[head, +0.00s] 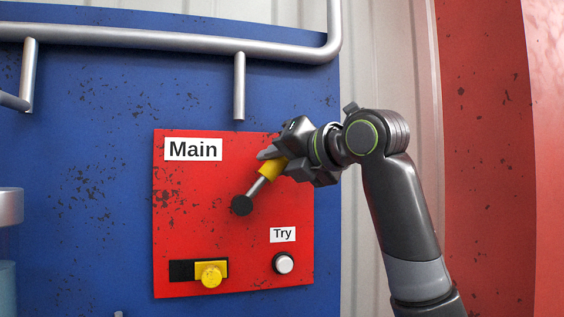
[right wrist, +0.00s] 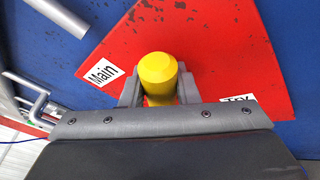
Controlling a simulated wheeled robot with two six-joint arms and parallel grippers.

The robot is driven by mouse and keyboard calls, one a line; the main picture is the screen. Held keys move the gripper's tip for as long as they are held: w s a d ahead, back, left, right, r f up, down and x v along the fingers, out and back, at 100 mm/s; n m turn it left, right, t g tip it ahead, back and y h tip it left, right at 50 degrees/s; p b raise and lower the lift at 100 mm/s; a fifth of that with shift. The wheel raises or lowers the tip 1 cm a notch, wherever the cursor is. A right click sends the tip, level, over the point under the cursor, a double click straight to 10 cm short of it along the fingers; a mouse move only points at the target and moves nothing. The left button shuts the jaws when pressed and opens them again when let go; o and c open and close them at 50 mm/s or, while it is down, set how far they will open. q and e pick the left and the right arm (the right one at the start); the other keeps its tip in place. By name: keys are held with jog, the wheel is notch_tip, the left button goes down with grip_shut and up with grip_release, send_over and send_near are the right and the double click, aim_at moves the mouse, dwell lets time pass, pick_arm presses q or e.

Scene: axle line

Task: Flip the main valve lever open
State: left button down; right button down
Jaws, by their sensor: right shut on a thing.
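The main valve lever has a yellow grip (head: 269,169) on a grey rod that rises up and to the right from a black round pivot (head: 242,205) on a red panel (head: 190,220). A white "Main" label (head: 193,149) is above and left of the lever. My right gripper (head: 272,160) is shut on the yellow grip. In the right wrist view the yellow grip (right wrist: 158,68) sits between both fingers, with its lower part hidden by the gripper body. My left gripper is not in view.
Below the lever are a yellow knob (head: 209,274) in a black slot and a white "Try" button (head: 284,263). A grey pipe (head: 150,40) crosses the blue board (head: 95,110) above the panel. A red column (head: 485,150) stands at right.

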jog(key=shift+r, duration=0.1)
dwell(0.4)
jog(key=c, duration=1.1)
grip_release()
jog(key=shift+a, duration=0.1)
jog(key=shift+s+d, duration=0.2)
jog(key=shift+s, duration=0.05)
jog(key=b+v, duration=0.7)
jog(key=v, duration=1)
jog(key=shift+a, duration=0.15)
